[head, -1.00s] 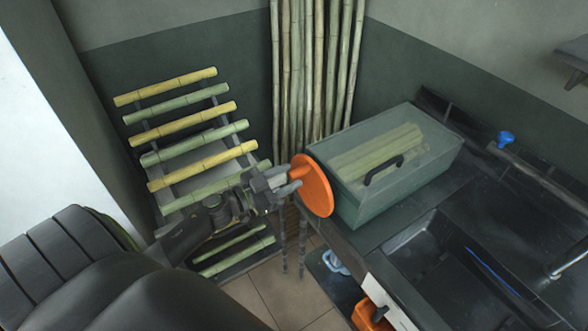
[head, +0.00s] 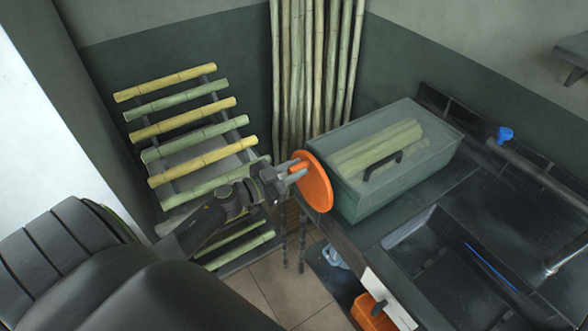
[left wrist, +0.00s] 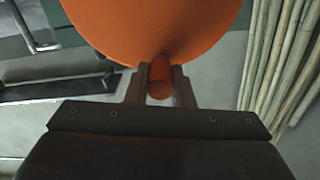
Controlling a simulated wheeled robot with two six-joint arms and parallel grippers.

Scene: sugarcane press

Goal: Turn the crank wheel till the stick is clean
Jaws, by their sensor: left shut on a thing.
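The orange crank wheel (head: 316,182) is on the left end of a green box-shaped press (head: 368,198) with a see-through top. Pale green cane sticks (head: 376,146) lie inside under the cover. My left gripper (head: 295,172) is shut on the wheel's orange handle peg, at the wheel's upper left in the head view. In the left wrist view the handle (left wrist: 160,79) sits between the two fingers, with the wheel disc (left wrist: 150,25) just beyond. Whether any one stick is clean cannot be told. My right gripper is not in view.
A rack of yellow and green canes (head: 190,135) stands at the left, and tall canes (head: 312,70) lean in the corner. A dark counter with a sink (head: 440,260) and blue tap knob (head: 505,134) lies right. An orange bin (head: 372,312) is below.

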